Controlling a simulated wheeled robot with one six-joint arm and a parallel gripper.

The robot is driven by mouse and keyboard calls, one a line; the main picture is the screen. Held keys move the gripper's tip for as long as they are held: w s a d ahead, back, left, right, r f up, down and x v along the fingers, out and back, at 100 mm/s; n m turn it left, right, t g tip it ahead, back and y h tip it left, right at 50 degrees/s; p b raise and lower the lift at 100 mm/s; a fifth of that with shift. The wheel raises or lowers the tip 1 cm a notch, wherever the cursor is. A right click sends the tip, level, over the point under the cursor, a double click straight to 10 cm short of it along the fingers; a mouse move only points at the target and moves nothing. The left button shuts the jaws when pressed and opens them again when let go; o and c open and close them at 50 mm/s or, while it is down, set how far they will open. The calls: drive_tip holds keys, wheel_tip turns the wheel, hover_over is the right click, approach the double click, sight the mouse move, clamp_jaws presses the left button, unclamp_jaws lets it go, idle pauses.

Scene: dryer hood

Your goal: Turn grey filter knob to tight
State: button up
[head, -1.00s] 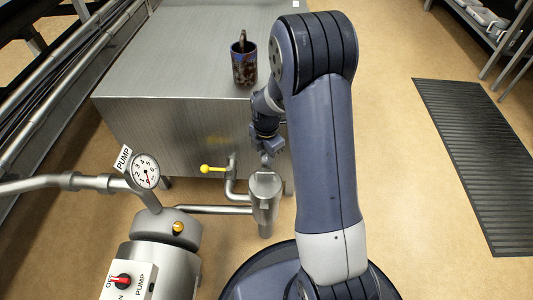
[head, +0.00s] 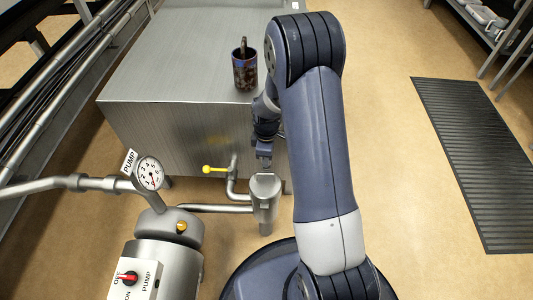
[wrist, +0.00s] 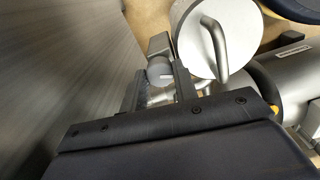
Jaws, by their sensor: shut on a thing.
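The grey filter knob (wrist: 160,70) is a small round cap with a pale line on its face, seen in the wrist view. It sits between the two dark fingers of my gripper (wrist: 159,82), which is shut on it. In the head view my gripper (head: 264,158) is just above and behind the steel filter canister (head: 265,188), and the knob cannot be made out there. The canister's round lid with a curved bar handle shows beside the right finger in the wrist view (wrist: 197,48). No tight marking is readable.
A steel cabinet (head: 170,75) stands close behind my gripper, with a dark patterned cup (head: 245,74) on top. A yellow-handled valve (head: 214,169), a pump gauge (head: 149,173) and a red-knob switch box (head: 133,280) are to the left.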

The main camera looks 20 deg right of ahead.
drive_tip(key=m+p, duration=0.1)
drive_tip(key=m, duration=0.6)
drive_tip(key=m+p, duration=0.1)
drive_tip(key=m, duration=0.5)
drive_tip(key=shift+m, duration=0.3)
idle(0.4)
drive_tip(key=o, duration=1)
wheel_tip(320, 180, up, 11)
drive_tip(key=p, duration=0.3)
drive_tip(key=shift+f+p, duration=0.1)
drive_tip(key=shift+p, duration=0.3)
